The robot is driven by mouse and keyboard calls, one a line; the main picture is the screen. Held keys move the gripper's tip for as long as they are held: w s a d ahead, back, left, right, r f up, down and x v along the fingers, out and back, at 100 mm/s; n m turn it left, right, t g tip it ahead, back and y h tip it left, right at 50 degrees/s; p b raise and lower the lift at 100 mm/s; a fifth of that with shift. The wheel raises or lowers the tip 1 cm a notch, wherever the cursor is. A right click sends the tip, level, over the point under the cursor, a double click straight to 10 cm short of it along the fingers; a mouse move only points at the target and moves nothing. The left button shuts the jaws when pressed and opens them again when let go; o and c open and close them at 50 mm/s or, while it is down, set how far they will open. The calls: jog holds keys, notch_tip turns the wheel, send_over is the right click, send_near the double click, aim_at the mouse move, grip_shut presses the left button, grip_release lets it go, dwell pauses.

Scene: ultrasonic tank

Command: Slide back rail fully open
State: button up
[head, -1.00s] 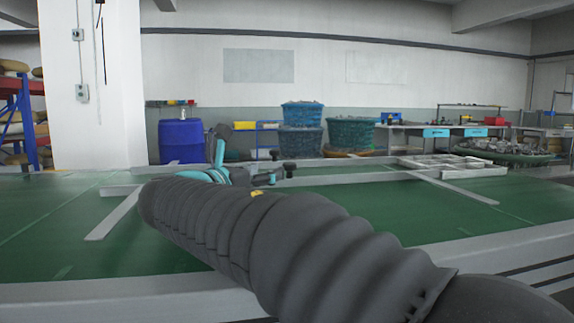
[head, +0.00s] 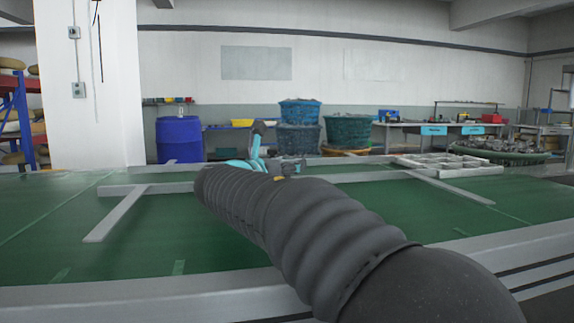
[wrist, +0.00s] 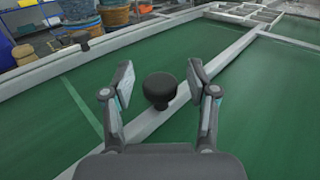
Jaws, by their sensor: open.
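The back rail (head: 350,179) appears to be the pale grey bar running crosswise over the green surface, and it shows as a diagonal bar in the wrist view (wrist: 226,56). A round black knob (wrist: 160,90) stands on this bar. My gripper (wrist: 160,82) is open, with one finger on each side of the knob in the picture. Gaps show between the knob and both fingers; I cannot tell how far down they reach around it. In the head view my arm hides part of the rail, and the fingers are too small to make out.
Grey crossbars (head: 118,213) lie on the green surface at left and right. A white divided tray (head: 450,163) is at the back right. A second dark knob (wrist: 84,40) is on the far frame bar. A blue barrel (head: 180,140) and tubs (head: 348,131) stand behind.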

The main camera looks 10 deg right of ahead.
grip_shut()
jog(key=s+b, duration=0.1)
jog(key=s, duration=0.8)
jog(key=shift+w, duration=0.1)
grip_release()
jog(key=shift+v, duration=3.8)
